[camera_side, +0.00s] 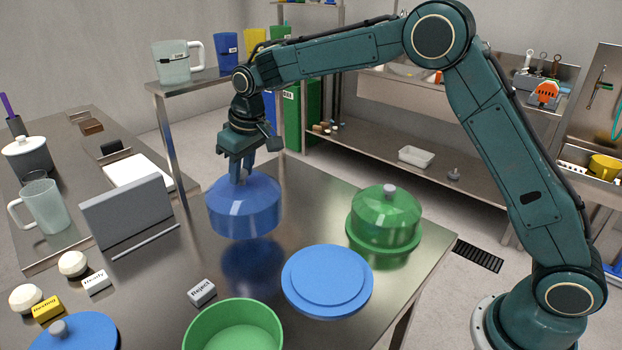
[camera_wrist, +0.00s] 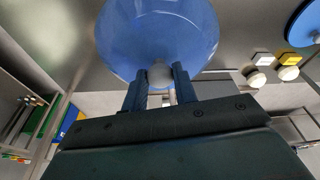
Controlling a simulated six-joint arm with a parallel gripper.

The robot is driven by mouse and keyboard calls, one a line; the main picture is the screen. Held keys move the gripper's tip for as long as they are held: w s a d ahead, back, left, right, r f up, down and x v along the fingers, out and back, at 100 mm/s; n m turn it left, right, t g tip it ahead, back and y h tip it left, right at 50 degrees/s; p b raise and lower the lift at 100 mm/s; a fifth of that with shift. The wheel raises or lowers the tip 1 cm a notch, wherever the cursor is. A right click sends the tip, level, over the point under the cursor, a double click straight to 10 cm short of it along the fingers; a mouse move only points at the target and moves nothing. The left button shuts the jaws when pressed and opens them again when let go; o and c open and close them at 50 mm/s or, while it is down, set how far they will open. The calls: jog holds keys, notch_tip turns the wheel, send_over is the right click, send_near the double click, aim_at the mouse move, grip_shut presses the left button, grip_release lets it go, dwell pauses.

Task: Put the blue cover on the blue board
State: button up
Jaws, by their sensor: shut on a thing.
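The blue cover (camera_side: 244,208) is a see-through blue dome, held upright above the steel table with its reflection below it. My gripper (camera_side: 241,176) is shut on the knob at its top. In the wrist view the cover (camera_wrist: 158,35) fills the top middle, and my gripper's fingers (camera_wrist: 160,80) stand on both sides of the pale knob. The blue board (camera_side: 327,280) is a round blue disc lying bare on the table, to the right of and nearer than the cover. The two are apart.
A green dome (camera_side: 386,215) sits on a green board at the right. A green bowl (camera_side: 234,328) stands at the front, beside the "Reject" label block (camera_side: 202,292). Another blue round lid (camera_side: 75,335) and dough balls (camera_side: 73,263) lie at front left. A grey panel (camera_side: 128,211) stands left of the cover.

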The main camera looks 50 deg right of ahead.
jog(key=s+d+n, duration=0.1)
jog(key=s+n, duration=0.1)
jog(key=s, duration=0.9)
jog(key=s+d+r+n+y, duration=0.1)
jog(key=s+d+n, duration=0.1)
jog(key=s, duration=0.9)
jog(key=shift+d+r+n+g, duration=0.2)
jog(key=shift+r+n+g, duration=0.1)
jog(key=shift+n, duration=0.5)
jog(key=shift+f, duration=0.2)
jog(key=shift+s+d+x, duration=0.15)
jog(key=shift+s+x, duration=0.05)
jog(key=shift+x, duration=0.75)
jog(key=shift+s+d+x, duration=0.1)
jog(key=shift+s+x, duration=0.05)
jog(key=shift+x, duration=0.8)
jog(key=shift+s+d+x, duration=0.15)
jog(key=shift+s+x, duration=0.05)
jog(key=shift+x, duration=0.7)
jog(key=shift+s+x, duration=0.2)
jog(key=shift+x, duration=0.9)
jog(key=shift+d, duration=0.15)
jog(key=o, duration=1)
